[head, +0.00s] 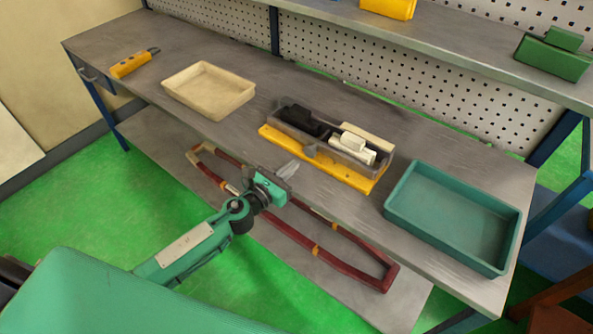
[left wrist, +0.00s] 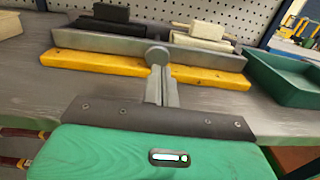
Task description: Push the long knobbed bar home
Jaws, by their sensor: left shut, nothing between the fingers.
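The long knobbed bar (left wrist: 110,45) is grey and lies along the near side of a fixture on a yellow base (head: 354,180). Its round knob (left wrist: 157,56) faces me; the knob (head: 310,151) also shows in the head view. A black block (head: 304,121) stands at the fixture's left and a white block (head: 354,146) at its right. My left gripper (head: 293,166) is shut and empty in front of the knob. In the left wrist view, its fingertips (left wrist: 158,72) point at the knob; I cannot tell whether they touch. My right gripper is out of view.
A cream tray (head: 250,95) stands left of the fixture and a green tray (head: 394,214) right of it. A yellow tool (head: 130,65) lies at the table's far left. A dark red frame (head: 340,264) lies on the lower shelf. The table (head: 320,82) is clear behind the fixture.

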